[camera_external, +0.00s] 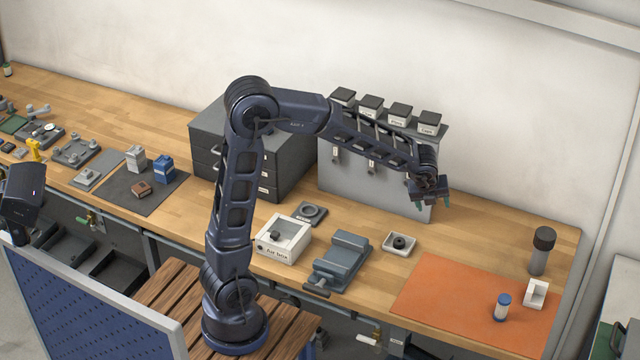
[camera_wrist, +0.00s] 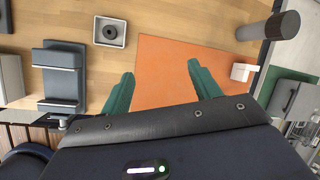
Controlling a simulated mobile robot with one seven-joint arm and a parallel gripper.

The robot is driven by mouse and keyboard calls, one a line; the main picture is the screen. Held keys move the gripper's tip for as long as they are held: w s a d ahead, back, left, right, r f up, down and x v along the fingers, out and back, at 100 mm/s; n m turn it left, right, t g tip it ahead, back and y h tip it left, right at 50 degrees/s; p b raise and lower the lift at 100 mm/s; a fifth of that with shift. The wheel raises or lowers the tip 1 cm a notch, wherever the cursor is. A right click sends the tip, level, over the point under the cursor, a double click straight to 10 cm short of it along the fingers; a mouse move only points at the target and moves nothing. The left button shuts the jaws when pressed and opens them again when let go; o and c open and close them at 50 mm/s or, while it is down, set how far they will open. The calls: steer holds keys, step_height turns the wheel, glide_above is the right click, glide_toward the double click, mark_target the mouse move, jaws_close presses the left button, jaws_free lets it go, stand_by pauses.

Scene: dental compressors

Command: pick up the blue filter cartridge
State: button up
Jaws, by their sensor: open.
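My gripper (camera_external: 431,202) is open and empty, in the air to the upper left of the cartridge in the external view, by the grey panel. In the wrist view my gripper (camera_wrist: 161,70) shows two spread green fingers with the orange mat (camera_wrist: 165,58) beyond them. The cartridge does not show in the wrist view; my gripper body covers the lower part of that picture.
A white holder (camera_external: 536,293) stands right of the cartridge, with a dark-topped grey cylinder (camera_external: 541,250) behind it. A grey vise-like block (camera_external: 340,262) and a small square tray (camera_external: 399,243) lie left of the mat. The mat's left part is bare.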

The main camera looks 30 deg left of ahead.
steer(key=s+d+f+m, duration=0.1)
steer(key=d+f+m, duration=0.2)
steer(key=d, duration=0.3)
steer(key=s+d+f+m, duration=0.2)
steer(key=d+f+m, duration=0.1)
steer(key=d, duration=0.3)
steer(key=m+g+h, duration=0.2)
steer(key=m, duration=0.6)
glide_above(501, 298)
steer(key=s+a, duration=0.2)
steer(key=f, duration=0.9)
steer(key=shift+w+d, duration=0.15)
steer(key=shift+d, duration=0.1)
steer(key=x, duration=0.4)
steer(key=shift+w+d+f, duration=0.15)
steer(key=shift+w+f, duration=0.1)
steer(key=shift+f, duration=0.05)
steer(key=shift+t, duration=0.3)
steer(key=shift+d+x, duration=0.1)
steer(key=shift+x, duration=1.2)
steer(key=shift+d+x, duration=0.15)
steer(key=shift+x, duration=1.15)
steer(key=shift+s, duration=0.15)
steer(key=c, duration=1.1)
